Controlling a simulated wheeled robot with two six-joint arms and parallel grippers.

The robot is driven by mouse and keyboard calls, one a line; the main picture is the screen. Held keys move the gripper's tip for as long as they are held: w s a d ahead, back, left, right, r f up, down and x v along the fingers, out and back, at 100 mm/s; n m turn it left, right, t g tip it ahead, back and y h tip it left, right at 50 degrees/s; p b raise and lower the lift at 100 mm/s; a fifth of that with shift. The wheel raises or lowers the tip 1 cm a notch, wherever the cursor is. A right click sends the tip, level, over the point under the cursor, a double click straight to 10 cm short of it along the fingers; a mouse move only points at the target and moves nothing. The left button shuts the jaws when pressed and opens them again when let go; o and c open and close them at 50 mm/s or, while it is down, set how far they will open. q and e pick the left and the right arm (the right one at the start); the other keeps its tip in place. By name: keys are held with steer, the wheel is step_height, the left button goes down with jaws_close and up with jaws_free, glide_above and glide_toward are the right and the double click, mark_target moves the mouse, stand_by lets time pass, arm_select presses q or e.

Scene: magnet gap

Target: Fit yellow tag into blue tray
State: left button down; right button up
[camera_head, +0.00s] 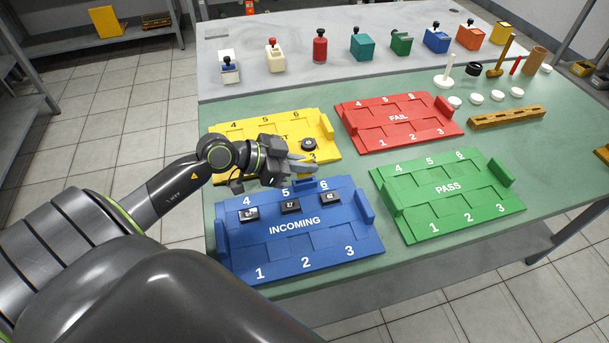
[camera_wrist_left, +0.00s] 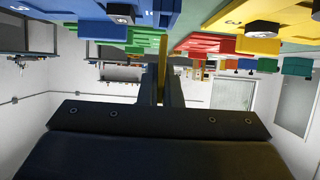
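My left gripper (camera_head: 312,167) is over the gap between the blue INCOMING tray and the yellow tray, near the blue tray's 6. In the left wrist view, a thin yellow tag (camera_wrist_left: 162,62) stands between the fingers (camera_wrist_left: 162,85), which look shut on it. In the head view the tag is mostly hidden by the gripper. The blue tray (camera_head: 300,262) holds black pieces in compartments 4 (camera_head: 249,215), 5 (camera_head: 290,207) and 6 (camera_head: 329,198). Its front compartments 1, 2 and 3 look empty. My right gripper is not in view.
The yellow tray (camera_head: 262,127) behind my gripper holds a round black piece (camera_head: 308,144). The red FAIL tray (camera_head: 398,118) and green PASS tray (camera_head: 447,189) stand to the right, apparently empty. Several stamps and containers line the grey back surface. White discs and a wooden block (camera_head: 506,117) lie at right.

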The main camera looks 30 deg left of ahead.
mark_target(304, 177)
arm_select(q)
step_height(304, 177, down, 3)
steer(key=shift+r+b, duration=0.1)
steer(key=shift+b, duration=0.35)
steer(key=shift+f, duration=0.3)
steer(key=shift+f, duration=0.15)
